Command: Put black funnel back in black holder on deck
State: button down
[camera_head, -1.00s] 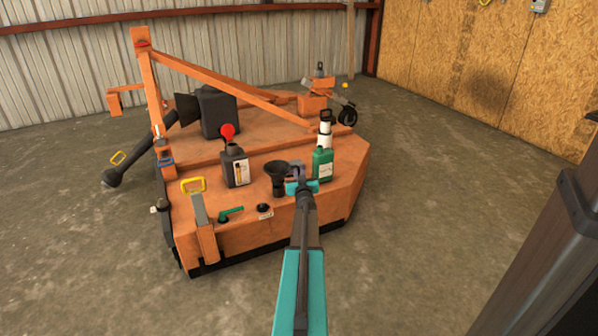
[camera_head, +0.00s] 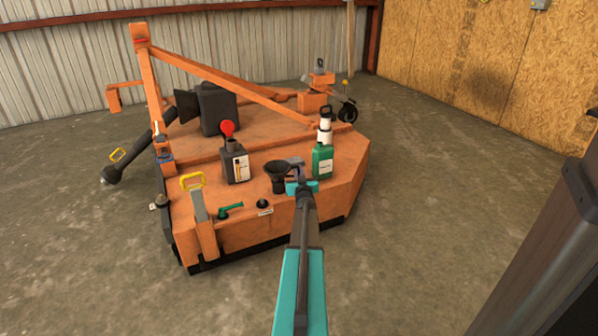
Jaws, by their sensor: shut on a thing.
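The black funnel (camera_head: 278,175) is above or on the orange deck, wide mouth up, close to upright. My gripper (camera_head: 293,163) is at its right side, shut on it near the rim; the fingertips are small and partly hidden by the wrist. I cannot tell if the funnel's lower end touches the deck. A small round black piece (camera_head: 262,203) on the deck's front part, just left of and nearer than the funnel, may be the black holder; it is too small to be sure.
A black jug (camera_head: 236,168) with a red top stands left of the funnel, a green bottle (camera_head: 322,163) to the right. A green-handled item (camera_head: 230,209) and a yellow-handled post (camera_head: 194,182) are at front left. An orange beam (camera_head: 230,80) slants behind.

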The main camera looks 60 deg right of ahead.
jog(key=shift+f, duration=0.25)
jog(key=c, duration=1.8)
grip_release()
jog(key=shift+o, duration=0.2)
jog(key=shift+a, duration=0.1)
jog(key=p+v, duration=0.4)
jog(key=v, duration=0.9)
jog(key=shift+s+a, duration=0.25)
jog(key=shift+a, duration=0.05)
